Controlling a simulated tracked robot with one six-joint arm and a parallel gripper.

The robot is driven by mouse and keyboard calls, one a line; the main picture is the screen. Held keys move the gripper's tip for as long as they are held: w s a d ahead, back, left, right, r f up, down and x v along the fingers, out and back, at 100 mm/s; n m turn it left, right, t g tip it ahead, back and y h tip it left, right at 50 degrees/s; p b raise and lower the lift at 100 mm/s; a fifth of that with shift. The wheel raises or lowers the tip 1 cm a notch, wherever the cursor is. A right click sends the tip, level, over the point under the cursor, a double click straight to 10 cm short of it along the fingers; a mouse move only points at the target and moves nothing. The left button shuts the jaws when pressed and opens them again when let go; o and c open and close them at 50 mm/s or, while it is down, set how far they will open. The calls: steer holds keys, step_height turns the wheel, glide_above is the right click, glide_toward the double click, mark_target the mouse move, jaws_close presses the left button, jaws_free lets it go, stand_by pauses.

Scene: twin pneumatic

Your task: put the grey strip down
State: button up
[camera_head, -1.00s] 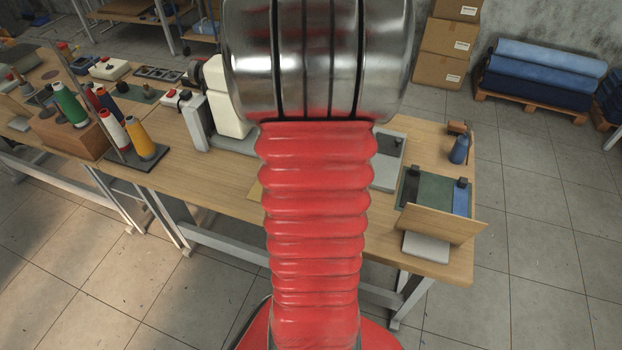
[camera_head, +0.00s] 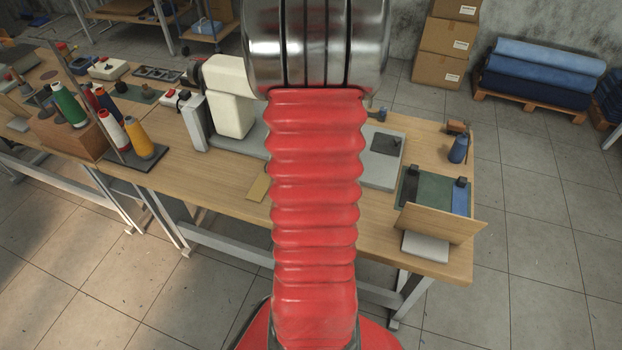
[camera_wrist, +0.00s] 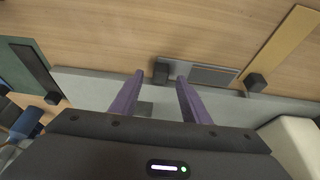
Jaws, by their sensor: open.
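The grey strip (camera_wrist: 212,75) lies flat in the wrist view, along the edge of the light grey machine bed (camera_wrist: 85,84). A small dark block (camera_wrist: 161,72) sits at its left end. My gripper (camera_wrist: 160,75) is open, with a purple finger on either side of that block in the picture. I see no clear grip on the strip, and cannot tell the height of the fingertips above it. In the head view my red arm hides the strip and my gripper.
A tan strip (camera_wrist: 282,43) with a dark block (camera_wrist: 255,82) near its end lies to the right. A green mat (camera_wrist: 10,68) with a black strip (camera_wrist: 36,72) is at left. A cream sewing machine (camera_head: 230,112) stands left of my arm. Bare wood (camera_wrist: 130,30) is clear.

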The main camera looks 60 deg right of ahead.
steer(key=shift+d+f, duration=0.2)
steer(key=shift+f, duration=0.35)
steer(key=shift+c, duration=0.2)
jaws_close()
stand_by(0.4)
